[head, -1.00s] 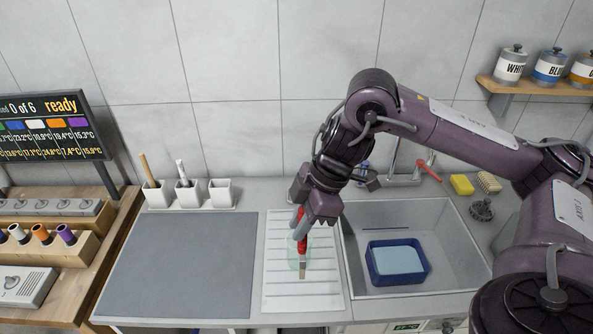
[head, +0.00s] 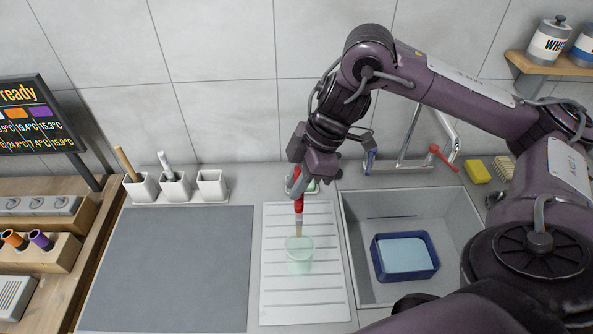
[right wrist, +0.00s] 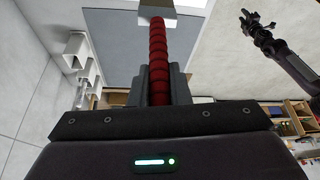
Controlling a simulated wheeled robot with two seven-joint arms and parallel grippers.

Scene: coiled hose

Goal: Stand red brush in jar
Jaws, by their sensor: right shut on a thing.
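A translucent pale green jar (head: 299,262) stands on the white ribbed draining board. My right gripper (head: 298,182) is shut on the red brush (head: 298,204) and holds it nearly upright, bristles down. The bristle end overlaps the jar's rim in the head view; I cannot tell whether it is above or just inside the mouth. In the right wrist view the ridged red handle (right wrist: 158,60) runs between the fingers of the right gripper (right wrist: 160,88). A dark gripper, seemingly my left gripper (right wrist: 257,28), shows small at the upper right there, its jaws unclear.
A sink with a blue tub (head: 376,262) lies right of the draining board (head: 275,312). Three white pots (head: 211,184) stand at the back left, two holding brushes. A grey mat (head: 170,265) lies left, bare. A tap (head: 410,140) stands behind the sink.

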